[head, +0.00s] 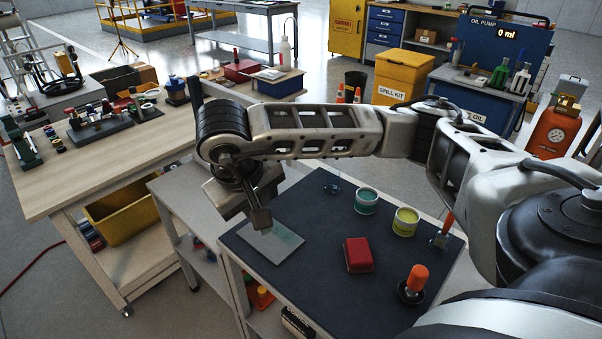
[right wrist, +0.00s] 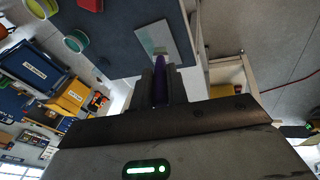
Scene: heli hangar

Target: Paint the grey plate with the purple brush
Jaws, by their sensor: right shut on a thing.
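The grey plate (head: 262,247) lies flat on the dark top of the cart, with a patch of teal paint on its right part. It also shows in the right wrist view (right wrist: 150,36). My right gripper (head: 262,217) is over the plate's far edge, pointing down. In the right wrist view its jaws are shut on the purple brush (right wrist: 160,88), whose tip points towards the plate. I cannot tell whether the tip touches the plate. The brush is hidden in the head view. My left gripper is not in view.
On the cart top (head: 325,285) stand a teal paint pot (head: 366,201), a yellow paint pot (head: 405,221), a red block (head: 358,255), and an orange-handled tool (head: 413,285). A wooden workbench (head: 120,155) with tools is at left. The cart's front middle is clear.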

